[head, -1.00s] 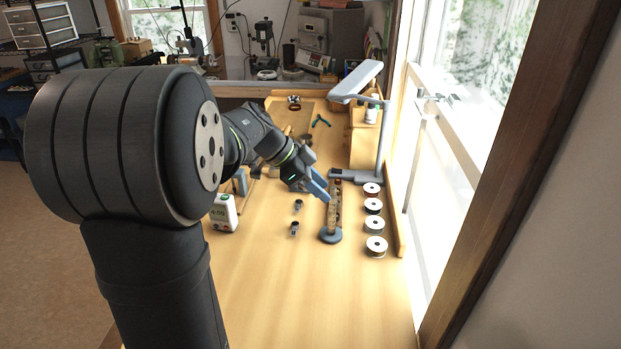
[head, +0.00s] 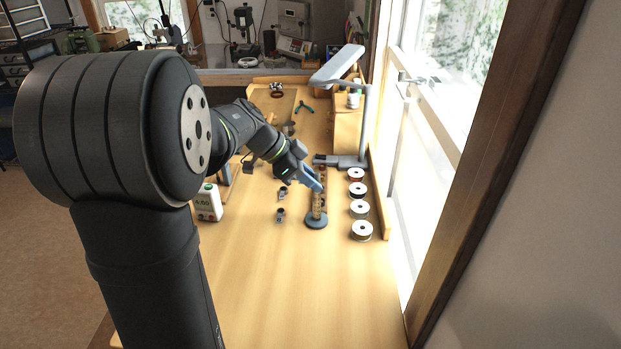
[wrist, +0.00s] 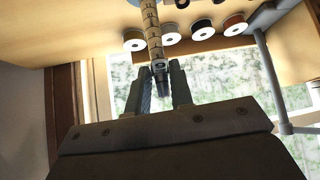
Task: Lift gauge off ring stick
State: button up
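The ring stick (head: 317,206) is a tapered, banded wooden rod standing upright on a round blue-grey base (head: 317,222) on the bench. In the wrist view its banded shaft (wrist: 153,25) runs down to a dark tip. A pale band with dark marks (wrist: 158,63) sits near that tip; I cannot tell for sure that it is the gauge. My gripper (wrist: 163,86) is open, one finger on each side of the tip, with small gaps showing. In the head view my blue gripper (head: 316,184) overlaps the stick's upper part and hides some of it.
Several wire spools (head: 357,190) stand in a row to the right of the stick. A grey lamp (head: 340,66) with its stand is behind them. Two small dark items (head: 280,215) and a white timer (head: 208,203) are to the left. The front bench is clear.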

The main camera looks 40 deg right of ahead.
jog(key=shift+r, duration=0.1)
dwell(0.4)
jog(key=shift+r, duration=0.9)
jog(key=shift+r, duration=0.1)
jog(key=shift+r, duration=0.9)
jog(key=shift+r, duration=0.1)
jog(key=shift+r, duration=0.9)
